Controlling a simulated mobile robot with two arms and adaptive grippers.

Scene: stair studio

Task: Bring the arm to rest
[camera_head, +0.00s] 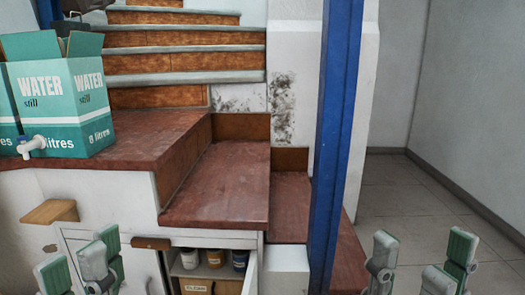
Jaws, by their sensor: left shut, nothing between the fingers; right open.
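My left gripper (84,263) shows at the bottom left, in front of the white cabinet. It is shut with nothing held, its grey-green finger pads pointing up. My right gripper (424,263) shows at the bottom right, over the grey tiled floor. It is open and empty, with its finger pads spread apart. Both arms behind the fingers are out of the frame.
A blue post (336,130) stands between my grippers. A teal water box (62,100) with a white tap sits on the red-brown ledge (150,138) at left. Below, an open cabinet holds jars (215,258). Stairs (185,62) rise behind. Tiled floor (410,185) is clear at right.

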